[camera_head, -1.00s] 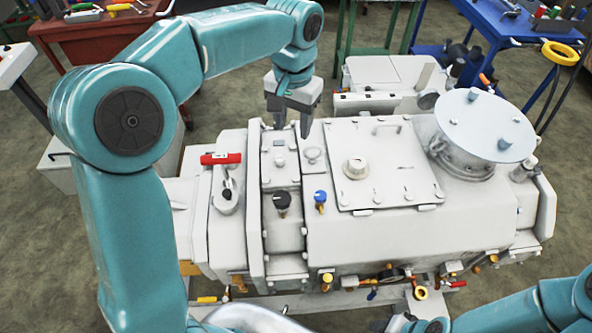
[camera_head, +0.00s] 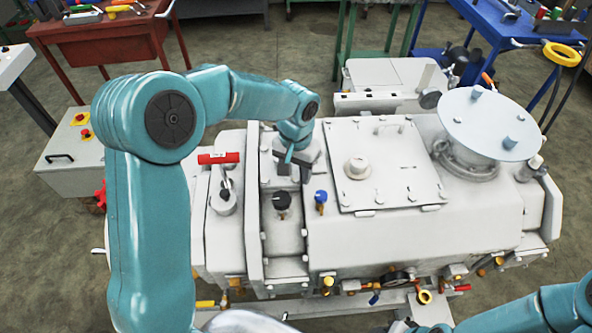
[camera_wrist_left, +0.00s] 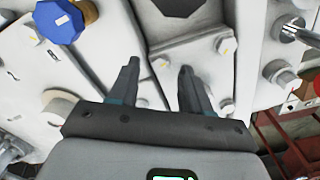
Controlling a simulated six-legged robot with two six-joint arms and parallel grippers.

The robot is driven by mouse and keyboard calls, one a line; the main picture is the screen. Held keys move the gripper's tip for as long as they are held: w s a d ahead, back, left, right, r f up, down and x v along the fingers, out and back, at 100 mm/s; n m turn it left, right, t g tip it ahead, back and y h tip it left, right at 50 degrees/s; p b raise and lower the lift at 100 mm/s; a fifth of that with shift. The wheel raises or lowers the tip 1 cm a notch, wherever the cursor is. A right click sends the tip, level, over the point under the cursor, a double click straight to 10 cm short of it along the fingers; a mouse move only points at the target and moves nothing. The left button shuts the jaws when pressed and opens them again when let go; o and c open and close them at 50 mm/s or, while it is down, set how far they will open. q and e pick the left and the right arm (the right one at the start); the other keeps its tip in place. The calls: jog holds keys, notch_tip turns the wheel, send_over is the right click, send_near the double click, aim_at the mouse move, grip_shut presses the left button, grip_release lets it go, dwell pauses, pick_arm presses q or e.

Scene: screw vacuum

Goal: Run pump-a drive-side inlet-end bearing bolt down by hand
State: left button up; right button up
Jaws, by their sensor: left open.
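The white pump (camera_head: 420,225) lies across the middle of the head view. My left gripper (camera_head: 296,178) is over the pump's left part, behind the black knob (camera_head: 282,200) and the blue knob (camera_head: 320,196). In the left wrist view my left gripper (camera_wrist_left: 160,68) is open, with nothing between its fingers, which point at a pale plate (camera_wrist_left: 190,55). Hex bolts show beside the fingers, one bolt (camera_wrist_left: 225,46) to the upper right and another bolt (camera_wrist_left: 276,70) farther right. I cannot tell which is the named bearing bolt. My right gripper is out of view; only its arm shows.
A red-handled valve (camera_head: 219,158) stands left of the gripper. A square cover (camera_head: 388,165) and a round disc-topped port (camera_head: 487,120) rise to the right. A red bench (camera_head: 108,55) and a blue bench (camera_head: 487,25) stand behind.

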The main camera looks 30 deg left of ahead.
pick_arm(q)
jog(key=shift+f, duration=0.4)
grip_shut()
jog(key=shift+m, duration=1.5)
grip_release()
jog(key=shift+r, duration=0.1)
